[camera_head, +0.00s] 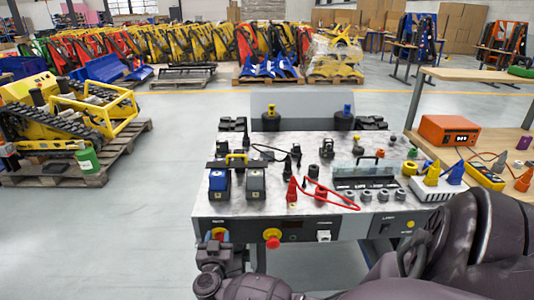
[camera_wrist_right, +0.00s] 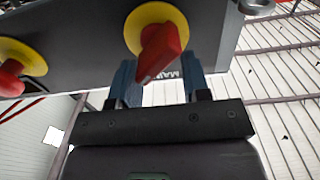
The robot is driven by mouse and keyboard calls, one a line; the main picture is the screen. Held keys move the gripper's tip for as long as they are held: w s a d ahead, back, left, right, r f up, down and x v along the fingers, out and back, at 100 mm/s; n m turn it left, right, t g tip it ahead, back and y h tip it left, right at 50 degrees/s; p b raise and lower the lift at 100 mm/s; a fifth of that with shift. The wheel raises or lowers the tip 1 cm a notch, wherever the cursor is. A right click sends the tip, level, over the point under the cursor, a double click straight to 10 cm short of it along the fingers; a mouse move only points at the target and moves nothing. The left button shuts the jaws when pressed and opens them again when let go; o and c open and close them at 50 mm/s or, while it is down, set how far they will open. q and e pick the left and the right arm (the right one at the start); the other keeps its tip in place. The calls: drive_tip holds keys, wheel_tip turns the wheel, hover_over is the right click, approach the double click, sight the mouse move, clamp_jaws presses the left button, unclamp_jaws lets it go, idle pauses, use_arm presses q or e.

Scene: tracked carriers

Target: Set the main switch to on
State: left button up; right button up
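The main switch is a red rotary handle on a yellow disc at the left end of the grey front panel, partly hidden by my right gripper (camera_head: 217,242) in the head view. My right gripper's blue fingers (camera_wrist_right: 160,75) are spread apart, one to each side of the handle's lower end. My left gripper is out of view.
A red push button on a yellow ring (camera_head: 272,238) sits on the same panel, right of the switch; it also shows in the wrist view (camera_wrist_right: 14,75). The bench top (camera_head: 225,148) above carries battery packs, a red cable and plugs. Open floor (camera_head: 100,240) lies to the left.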

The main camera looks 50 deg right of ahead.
drive_tip(key=p+v, duration=0.2)
drive_tip(key=v, duration=0.9)
drive_tip(key=s+a+r+n+t+y+p, duration=0.55)
drive_tip(key=s+r+n+t+y, duration=0.2)
drive_tip(key=r+y, duration=0.3)
use_arm(q)
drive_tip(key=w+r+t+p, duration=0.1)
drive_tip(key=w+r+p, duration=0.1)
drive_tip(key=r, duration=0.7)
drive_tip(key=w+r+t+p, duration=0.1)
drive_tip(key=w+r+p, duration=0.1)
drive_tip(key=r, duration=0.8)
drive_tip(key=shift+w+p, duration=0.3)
drive_tip(key=shift+p, duration=0.45)
use_arm(e)
drive_tip(key=s+d+f+n+g+y, duration=0.1)
drive_tip(key=s+g, duration=0.2)
drive_tip(key=s, duration=0.4)
drive_tip(key=s+d+f+n+g+y, duration=0.2)
drive_tip(key=s+g, duration=0.2)
drive_tip(key=s, duration=0.3)
drive_tip(key=shift+f+n+y, duration=0.1)
drive_tip(key=shift+n+y, duration=0.15)
drive_tip(key=shift+n, duration=0.1)
